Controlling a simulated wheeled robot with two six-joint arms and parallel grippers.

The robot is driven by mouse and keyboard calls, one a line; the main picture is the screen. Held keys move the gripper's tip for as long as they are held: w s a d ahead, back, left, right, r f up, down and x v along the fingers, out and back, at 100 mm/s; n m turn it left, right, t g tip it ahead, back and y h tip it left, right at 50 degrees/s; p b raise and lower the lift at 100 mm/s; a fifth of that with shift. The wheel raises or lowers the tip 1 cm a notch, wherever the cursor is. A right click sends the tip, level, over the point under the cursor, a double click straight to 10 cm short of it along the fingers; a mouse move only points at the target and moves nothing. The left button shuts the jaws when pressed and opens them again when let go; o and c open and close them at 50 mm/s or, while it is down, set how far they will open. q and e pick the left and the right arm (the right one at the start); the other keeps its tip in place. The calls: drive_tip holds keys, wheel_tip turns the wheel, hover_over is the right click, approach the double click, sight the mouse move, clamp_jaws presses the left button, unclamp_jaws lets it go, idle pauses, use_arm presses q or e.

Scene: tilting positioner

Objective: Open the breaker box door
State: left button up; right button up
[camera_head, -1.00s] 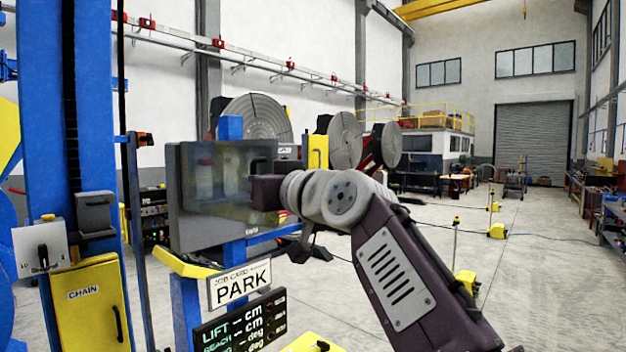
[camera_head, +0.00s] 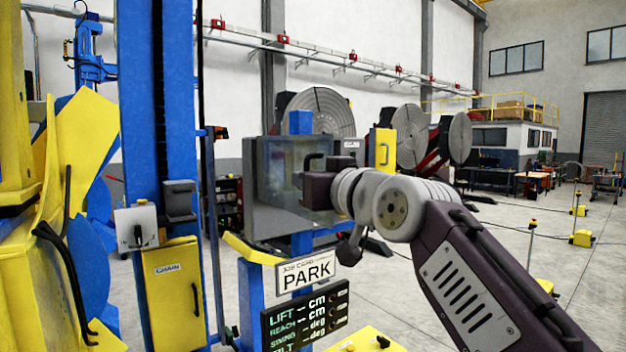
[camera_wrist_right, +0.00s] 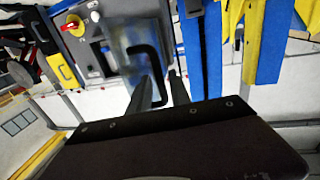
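The breaker box (camera_head: 262,205) is a grey cabinet on a blue post, left of centre in the head view. Its see-through door (camera_head: 295,170) has a black handle (camera_head: 314,157), which also shows as a black bow in the right wrist view (camera_wrist_right: 153,50). My right gripper comes in from the right at the door's front. In the right wrist view its two fingers (camera_wrist_right: 160,92) are apart, at the near end of the handle; contact cannot be told. The gripper body hides part of the door in the head view. My left gripper is not in view.
A PARK sign (camera_head: 306,271) and a dark display (camera_head: 305,318) stand below the box. A blue column (camera_head: 140,120) with a yellow CHAIN box (camera_head: 172,290) is at left. A yellow panel (camera_head: 382,150) stands just behind right. Open floor lies right.

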drive_tip(key=b+v, duration=0.3)
drive_tip(key=v, duration=0.5)
drive_tip(key=shift+s+b, duration=0.25)
drive_tip(key=shift+b, duration=0.05)
drive_tip(key=shift+w, duration=0.1)
